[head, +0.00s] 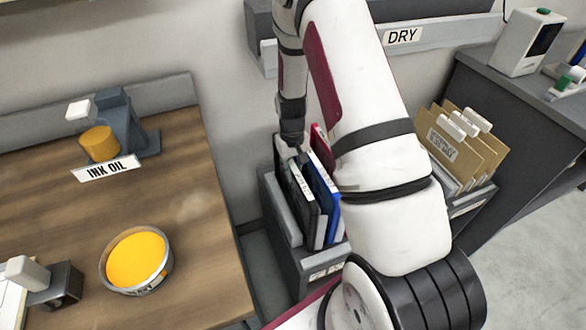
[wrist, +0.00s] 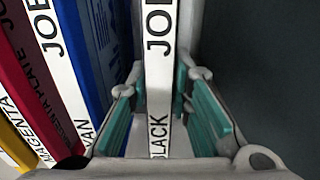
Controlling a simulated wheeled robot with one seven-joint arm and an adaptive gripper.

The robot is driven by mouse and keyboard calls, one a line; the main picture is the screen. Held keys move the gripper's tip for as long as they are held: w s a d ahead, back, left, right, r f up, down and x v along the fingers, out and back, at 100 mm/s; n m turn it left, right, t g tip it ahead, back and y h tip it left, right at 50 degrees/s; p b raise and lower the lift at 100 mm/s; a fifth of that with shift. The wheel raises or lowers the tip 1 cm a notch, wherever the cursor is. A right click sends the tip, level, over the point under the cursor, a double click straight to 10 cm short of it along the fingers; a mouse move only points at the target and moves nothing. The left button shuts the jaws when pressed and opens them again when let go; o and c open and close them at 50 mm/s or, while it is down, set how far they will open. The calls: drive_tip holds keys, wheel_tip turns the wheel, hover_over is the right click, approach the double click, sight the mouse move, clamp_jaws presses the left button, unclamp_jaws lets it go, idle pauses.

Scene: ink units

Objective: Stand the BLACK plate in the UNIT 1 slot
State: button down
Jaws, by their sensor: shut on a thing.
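The black plate (head: 298,196) stands on edge in a grey rack (head: 283,208), at its left end. My gripper (head: 292,146) is at the top of this plate in the head view, partly hidden behind my arm. In the wrist view the white edge strip of the black plate (wrist: 158,70), lettered JOB and BLACK, runs between the teal pads of my gripper (wrist: 160,105). My gripper is shut on it. No slot marked UNIT 1 can be made out in either view.
A cyan plate (wrist: 75,60) and a magenta plate (wrist: 25,75) stand close left of the black one in the wrist view, with a yellow one beyond. A wooden table (head: 190,215) with a yellow ink tin (head: 137,262) is at left. A folder box (head: 455,150) is right.

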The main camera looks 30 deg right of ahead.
drive_tip(key=shift+f, duration=0.1)
drive_tip(key=c, duration=1.4)
unclamp_jaws()
drive_tip(key=shift+o, duration=0.2)
wheel_tip(320, 180, up, 12)
drive_tip(key=shift+a, duration=0.15)
wheel_tip(320, 180, up, 5)
drive_tip(key=shift+p, duration=1.25)
